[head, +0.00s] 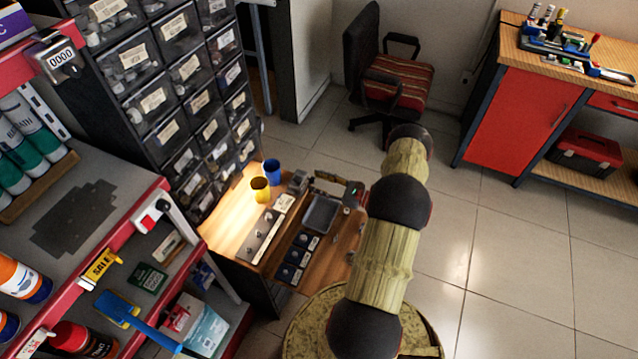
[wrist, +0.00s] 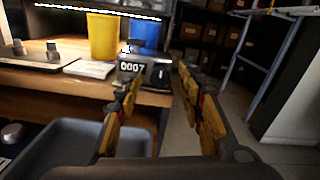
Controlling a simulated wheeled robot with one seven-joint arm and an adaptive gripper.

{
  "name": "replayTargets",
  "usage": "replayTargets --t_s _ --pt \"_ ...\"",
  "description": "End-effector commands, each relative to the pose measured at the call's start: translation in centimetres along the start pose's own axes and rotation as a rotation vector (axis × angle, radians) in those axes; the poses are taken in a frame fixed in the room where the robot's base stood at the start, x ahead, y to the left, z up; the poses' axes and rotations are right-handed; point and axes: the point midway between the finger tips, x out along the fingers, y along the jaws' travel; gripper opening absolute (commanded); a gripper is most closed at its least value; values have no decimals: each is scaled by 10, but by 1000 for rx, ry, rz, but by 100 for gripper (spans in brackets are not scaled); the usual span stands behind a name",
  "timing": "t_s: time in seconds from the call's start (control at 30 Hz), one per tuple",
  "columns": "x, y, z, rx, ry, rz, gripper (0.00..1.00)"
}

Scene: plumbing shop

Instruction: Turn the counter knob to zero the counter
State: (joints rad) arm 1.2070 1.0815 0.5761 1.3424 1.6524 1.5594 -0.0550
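A small grey counter (wrist: 146,70) stands on the wooden bench in the wrist view, its white digits reading 0007. A dark round knob (wrist: 161,76) shows on its right side, beyond my fingers. In the head view the counter (head: 298,182) is a small grey block near the bench's far edge; its digits are unreadable there. My gripper (wrist: 160,84) is open and empty, its yellow and black fingers spread. It is in front of the counter, apparently apart from it. In the head view my gripper (head: 338,186) is small, over the bench's right side.
A yellow cup (wrist: 103,37) and a blue cup (wrist: 144,33) stand behind the counter. A grey tray (head: 321,212) lies nearer me. Open floor lies right of the bench.

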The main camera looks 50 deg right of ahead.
Motion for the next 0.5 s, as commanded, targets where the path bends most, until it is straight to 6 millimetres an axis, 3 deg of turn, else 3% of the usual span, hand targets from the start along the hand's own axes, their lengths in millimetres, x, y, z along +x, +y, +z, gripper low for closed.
replayTargets --t_s 0.5 --pt "0 0 0 0 0 0 10"
